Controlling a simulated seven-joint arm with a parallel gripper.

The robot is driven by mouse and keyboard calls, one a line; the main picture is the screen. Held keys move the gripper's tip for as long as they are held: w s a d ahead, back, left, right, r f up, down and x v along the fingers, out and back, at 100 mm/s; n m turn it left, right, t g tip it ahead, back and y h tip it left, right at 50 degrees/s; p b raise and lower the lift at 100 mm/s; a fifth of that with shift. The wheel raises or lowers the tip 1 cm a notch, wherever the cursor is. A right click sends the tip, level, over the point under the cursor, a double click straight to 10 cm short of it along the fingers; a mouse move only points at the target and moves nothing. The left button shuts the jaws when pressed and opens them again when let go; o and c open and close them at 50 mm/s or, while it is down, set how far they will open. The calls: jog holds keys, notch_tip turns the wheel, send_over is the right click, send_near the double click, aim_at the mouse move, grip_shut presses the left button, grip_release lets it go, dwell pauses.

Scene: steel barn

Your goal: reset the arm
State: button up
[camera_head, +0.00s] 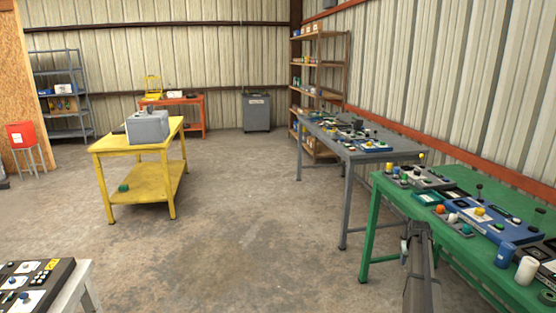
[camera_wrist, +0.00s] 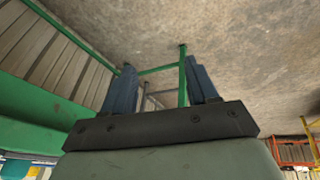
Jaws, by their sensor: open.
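My gripper shows in the wrist view (camera_wrist: 162,88), with its two blue-grey fingers apart and nothing between them. Beyond the fingers are bare concrete floor and the green legs of a table. In the head view part of my arm (camera_head: 422,265) rises at the lower right, beside the near left edge of the green table (camera_head: 384,210). The fingertips cannot be made out in the head view.
The green table carries a blue control panel (camera_head: 490,222), a white cylinder (camera_head: 526,270) and a blue cylinder (camera_head: 505,254). A grey table (camera_head: 398,156) stands behind it. A yellow table (camera_head: 102,146) stands left. The middle floor is clear. Another panel (camera_head: 32,284) sits lower left.

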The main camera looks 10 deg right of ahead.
jog(key=s+a+f+n+g+y, duration=0.1)
jog(key=s+a+f, duration=0.5)
jog(key=a+f, duration=0.45)
jog(key=s+a+f+g+y, duration=0.1)
jog(key=s+a+f+g, duration=0.1)
jog(key=s+a+f, duration=0.8)
jog(key=s+a+f+n+g+y, duration=0.15)
jog(key=a+f, duration=0.55)
jog(key=a, duration=0.8)
jog(key=s+a+f+g, duration=0.1)
jog(key=s+a+f, duration=0.1)
jog(key=s+a, duration=0.4)
jog(key=s+a+f+g, duration=0.2)
jog(key=s+a, duration=0.4)
jog(key=s, duration=1.1)
jog(key=s+a+f+g, duration=0.2)
jog(key=s+a, duration=0.4)
jog(key=s, duration=0.6)
jog(key=shift+f+n, duration=0.35)
jog(key=shift+f, duration=0.1)
jog(key=shift+g+h, duration=0.25)
